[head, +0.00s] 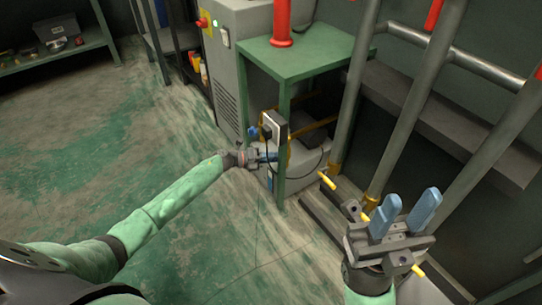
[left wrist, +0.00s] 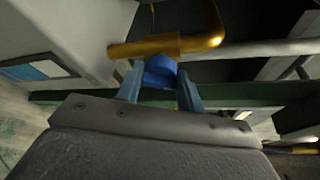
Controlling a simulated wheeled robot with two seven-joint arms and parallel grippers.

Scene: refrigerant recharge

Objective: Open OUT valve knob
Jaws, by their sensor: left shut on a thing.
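A blue valve knob (left wrist: 160,72) sits on a brass pipe (left wrist: 150,47) in the left wrist view. My left gripper (left wrist: 160,88) has its two blue fingers on either side of this knob and is shut on it. No OUT label is readable on it. In the head view my left gripper (head: 270,157) reaches in under the green table, and the knob in its grasp is hidden there. My right gripper (head: 405,212) is at the lower right, its two blue fingers pointing up, apart and empty.
The green table (head: 310,50) carries a red cylinder (head: 281,25). Its front leg (head: 284,170) stands close to my left gripper. A grey cabinet (head: 232,60) stands behind. Thick vertical pipes (head: 415,100) rise near my right gripper. The floor at left is clear.

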